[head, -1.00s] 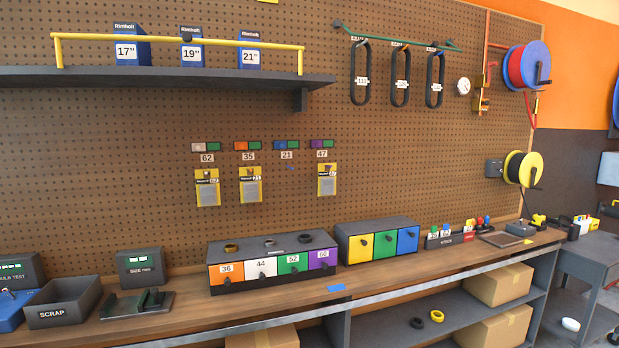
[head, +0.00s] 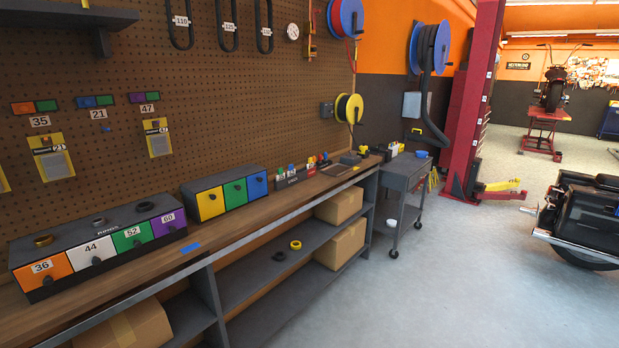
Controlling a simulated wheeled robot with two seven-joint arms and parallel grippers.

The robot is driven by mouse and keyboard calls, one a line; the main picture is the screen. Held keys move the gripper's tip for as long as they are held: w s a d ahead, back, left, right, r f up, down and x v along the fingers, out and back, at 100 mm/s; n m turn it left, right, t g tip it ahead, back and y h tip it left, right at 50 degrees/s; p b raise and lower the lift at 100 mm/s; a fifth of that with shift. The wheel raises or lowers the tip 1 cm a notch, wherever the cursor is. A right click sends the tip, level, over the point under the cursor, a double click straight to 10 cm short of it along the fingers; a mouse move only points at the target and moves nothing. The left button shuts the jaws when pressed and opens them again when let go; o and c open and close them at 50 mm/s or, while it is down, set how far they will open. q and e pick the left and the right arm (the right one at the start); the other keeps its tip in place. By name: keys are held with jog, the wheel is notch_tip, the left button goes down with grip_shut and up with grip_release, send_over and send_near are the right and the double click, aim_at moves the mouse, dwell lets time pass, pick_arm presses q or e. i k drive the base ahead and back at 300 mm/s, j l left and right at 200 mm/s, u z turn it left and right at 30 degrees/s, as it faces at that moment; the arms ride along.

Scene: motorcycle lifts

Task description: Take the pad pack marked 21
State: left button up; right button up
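A yellow pad pack (head: 52,158) hangs on the pegboard under the label 35; its small printed number looks like 21. The hook place under the label 21 (head: 99,113) holds no pack, only a small blue peg (head: 107,129). Another yellow pack (head: 158,140) hangs under the label 47, and its number looks like 47. A sliver of a third pack (head: 3,183) shows at the left edge, its number out of view. Neither of my grippers is in view.
A wooden workbench (head: 158,262) runs below the pegboard, carrying a drawer box (head: 115,223) and another coloured drawer unit (head: 228,190). A grey cart (head: 405,175) stands past the bench end. Open floor (head: 480,270) lies right, with a motorcycle (head: 580,225) at the edge.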

aim_at(53, 162)
jog(key=u, duration=1.3)
jog(key=i+l+z, duration=0.25)
jog(key=i+l, duration=0.25)
jog(key=i, duration=0.1)
